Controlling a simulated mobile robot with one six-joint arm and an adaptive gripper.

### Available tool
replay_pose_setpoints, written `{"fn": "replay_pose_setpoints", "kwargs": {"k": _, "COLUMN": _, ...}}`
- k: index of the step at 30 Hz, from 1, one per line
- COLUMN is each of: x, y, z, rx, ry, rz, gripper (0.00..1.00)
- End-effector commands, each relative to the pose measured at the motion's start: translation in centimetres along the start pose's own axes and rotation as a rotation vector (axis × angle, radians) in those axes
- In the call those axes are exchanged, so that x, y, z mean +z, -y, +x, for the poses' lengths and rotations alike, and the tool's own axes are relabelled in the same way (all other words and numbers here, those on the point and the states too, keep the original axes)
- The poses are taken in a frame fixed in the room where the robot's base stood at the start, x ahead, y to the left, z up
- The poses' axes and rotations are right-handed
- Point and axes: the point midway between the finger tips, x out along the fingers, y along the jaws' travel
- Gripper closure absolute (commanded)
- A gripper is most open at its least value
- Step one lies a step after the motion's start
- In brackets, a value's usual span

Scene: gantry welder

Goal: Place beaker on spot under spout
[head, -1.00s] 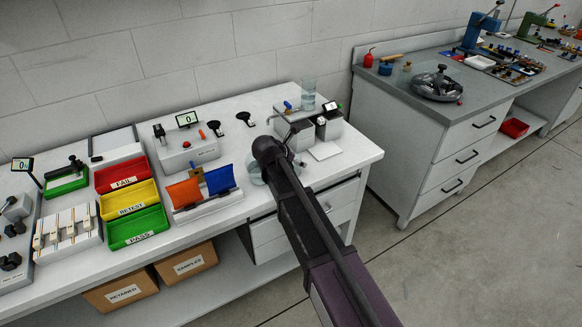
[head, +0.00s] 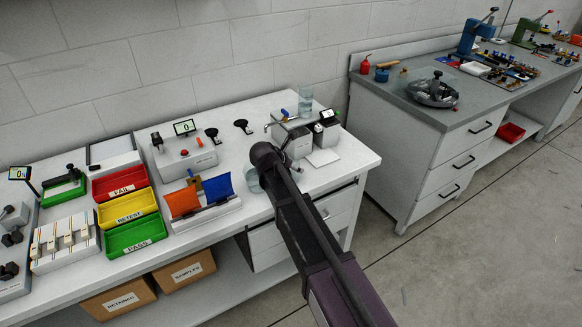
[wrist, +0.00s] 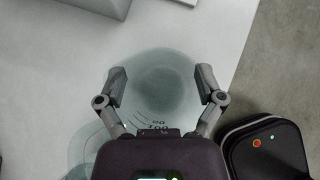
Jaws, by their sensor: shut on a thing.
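My gripper (wrist: 160,86) is shut on the clear glass beaker (wrist: 160,75); its fingers sit at opposite sides. Dark volume marks show near its lower rim in the wrist view. More curved glass outlines show at the lower left there; I cannot tell whether they are another vessel. In the head view clear glass (head: 253,180) shows just left of my arm, above the bench; my arm mostly hides the gripper. A grey dispenser unit (head: 291,138) with a thin spout (head: 271,125) stands at the bench's back right. I cannot make out the spot under the spout.
A flat white plate (head: 322,158) lies right of my arm. A clear cylinder (head: 305,102) stands by the dispenser. Orange and blue holders (head: 203,205) stand left of the glass. A grey-topped bench (head: 405,88) is at the right. The bench edge is close in the wrist view.

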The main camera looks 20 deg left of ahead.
Motion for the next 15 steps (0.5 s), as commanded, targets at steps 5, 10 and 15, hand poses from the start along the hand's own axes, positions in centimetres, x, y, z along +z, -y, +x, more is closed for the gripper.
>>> {"fn": "replay_pose_setpoints", "kwargs": {"k": 5, "x": 1.1, "y": 0.0, "z": -1.1, "rx": 0.001, "ry": 0.001, "rz": -0.001, "gripper": 0.6}}
{"fn": "replay_pose_setpoints", "kwargs": {"k": 10, "x": 2.2, "y": 0.0, "z": -2.2, "rx": 0.001, "ry": 0.001, "rz": -0.001, "gripper": 0.6}}
{"fn": "replay_pose_setpoints", "kwargs": {"k": 15, "x": 0.0, "y": 1.0, "z": -4.8, "rx": 0.004, "ry": 0.002, "rz": -0.004, "gripper": 0.6}}
